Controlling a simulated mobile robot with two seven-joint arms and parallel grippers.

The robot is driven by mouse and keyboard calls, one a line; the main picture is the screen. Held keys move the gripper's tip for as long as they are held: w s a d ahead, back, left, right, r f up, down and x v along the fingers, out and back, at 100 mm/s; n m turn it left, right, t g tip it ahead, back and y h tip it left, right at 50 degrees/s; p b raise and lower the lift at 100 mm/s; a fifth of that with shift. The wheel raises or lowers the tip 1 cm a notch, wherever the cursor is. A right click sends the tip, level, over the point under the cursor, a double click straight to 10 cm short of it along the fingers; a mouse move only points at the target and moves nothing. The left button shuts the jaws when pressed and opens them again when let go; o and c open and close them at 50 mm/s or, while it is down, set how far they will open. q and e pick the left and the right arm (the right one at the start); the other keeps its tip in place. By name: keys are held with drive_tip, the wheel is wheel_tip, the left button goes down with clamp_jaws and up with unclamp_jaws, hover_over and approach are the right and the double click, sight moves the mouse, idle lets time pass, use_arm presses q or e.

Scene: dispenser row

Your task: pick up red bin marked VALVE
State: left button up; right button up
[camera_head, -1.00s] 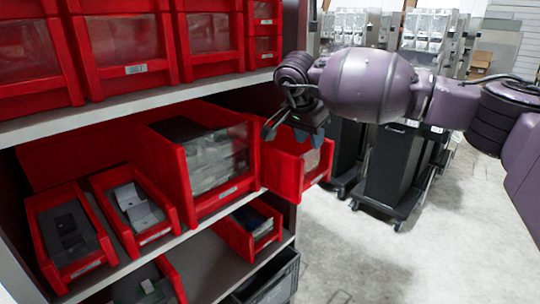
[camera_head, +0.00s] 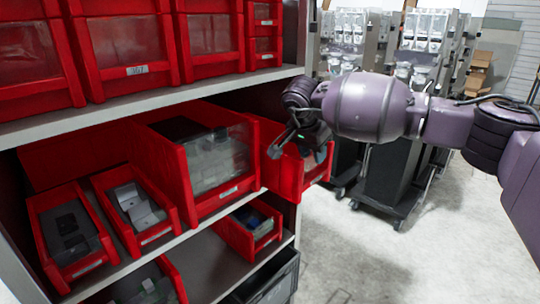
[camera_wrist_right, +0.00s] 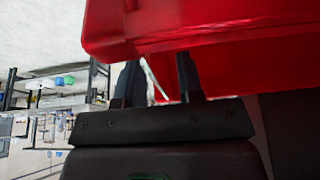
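A red bin (camera_head: 284,172) juts out past the right end of the middle shelf, its clear front (camera_head: 312,164) facing right. No marking reading VALVE is legible on any bin. My right gripper (camera_head: 292,151) is over this bin's upper part, its fingers apart and pointing down-left, hiding part of the rim. In the right wrist view the two dark fingers (camera_wrist_right: 159,78) stand apart and reach up to the red bin (camera_wrist_right: 200,25); their tips are partly hidden by it. I cannot tell whether they touch it. My left gripper is not in view.
A large red bin with a clear front (camera_head: 215,165) stands just left, beside smaller red bins (camera_head: 135,210). The upper shelf edge (camera_head: 150,108) runs above. A lower red bin (camera_head: 250,230) sits below. Dark wheeled carts (camera_head: 395,175) stand right on open floor.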

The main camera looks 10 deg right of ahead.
drive_tip(key=shift+f, duration=0.2)
drive_tip(key=shift+c, duration=0.5)
clamp_jaws()
idle(1.1)
